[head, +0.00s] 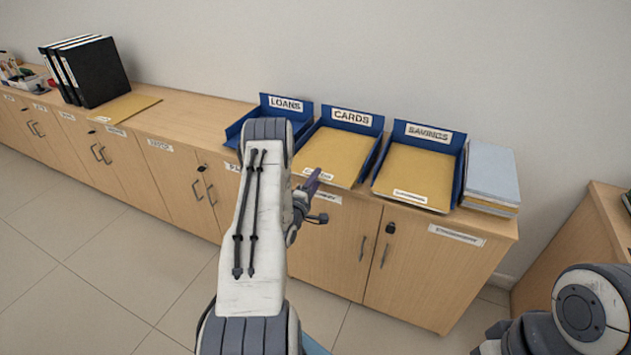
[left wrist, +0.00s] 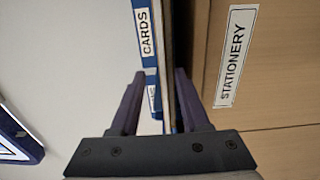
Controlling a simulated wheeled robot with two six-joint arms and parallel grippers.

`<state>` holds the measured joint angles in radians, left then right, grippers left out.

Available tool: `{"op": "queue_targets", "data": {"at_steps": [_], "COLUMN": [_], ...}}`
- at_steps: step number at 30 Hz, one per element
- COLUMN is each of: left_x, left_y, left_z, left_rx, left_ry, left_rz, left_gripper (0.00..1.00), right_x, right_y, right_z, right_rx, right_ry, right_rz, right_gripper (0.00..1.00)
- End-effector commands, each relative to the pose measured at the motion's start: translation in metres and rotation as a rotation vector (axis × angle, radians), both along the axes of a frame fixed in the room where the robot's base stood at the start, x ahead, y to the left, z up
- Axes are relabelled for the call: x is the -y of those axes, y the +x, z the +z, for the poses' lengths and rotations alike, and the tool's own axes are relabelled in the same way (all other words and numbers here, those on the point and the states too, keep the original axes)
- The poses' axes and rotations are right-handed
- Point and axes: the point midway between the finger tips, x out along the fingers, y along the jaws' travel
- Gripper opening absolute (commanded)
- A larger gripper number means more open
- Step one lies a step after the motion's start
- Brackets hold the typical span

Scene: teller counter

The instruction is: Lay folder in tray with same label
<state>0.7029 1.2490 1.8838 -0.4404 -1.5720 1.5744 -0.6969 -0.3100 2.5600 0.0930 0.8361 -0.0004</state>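Three blue trays with name plates stand on the counter: the LOANS tray (head: 302,119), the CARDS tray (head: 374,128) and the SAVINGS tray (head: 459,151). A manila folder (head: 334,154) lies in the CARDS tray, its front label partly hidden by my gripper. Another manila folder (head: 415,174) with a front label lies in the SAVINGS tray. My arm covers much of the LOANS tray. My left gripper (head: 316,178) is at the front edge of the CARDS tray. My right gripper is not visible.
A manila folder (head: 125,108) lies on the counter beside black binders (head: 95,72). A grey-blue stack (head: 492,175) stands right of the SAVINGS tray. The counter between the left folder and the LOANS tray is clear. A STATIONERY label (left wrist: 236,55) marks the cabinet front.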

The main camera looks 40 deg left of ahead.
Motion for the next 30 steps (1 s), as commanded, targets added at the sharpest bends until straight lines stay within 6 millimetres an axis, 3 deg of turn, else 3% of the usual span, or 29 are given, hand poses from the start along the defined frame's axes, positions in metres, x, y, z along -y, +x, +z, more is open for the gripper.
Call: {"op": "queue_targets", "data": {"at_steps": [11,24,30], "left_x": [0.001,0.021,0.026], "left_y": [-0.006,-0.083,-0.100], "left_z": [-0.002,-0.003,-0.002], "left_rx": [-0.004,-0.003,-0.001], "left_ry": [-0.001,-0.003,0.000], "left_rz": [0.001,0.004,0.000], "left_gripper": [0.46,0.46,0.46], "right_x": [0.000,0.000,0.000], "right_y": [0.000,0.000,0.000], "right_z": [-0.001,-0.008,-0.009], "right_rx": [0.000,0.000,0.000], "right_ry": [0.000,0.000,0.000], "right_rz": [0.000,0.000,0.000], "right_gripper": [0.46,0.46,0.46]}}
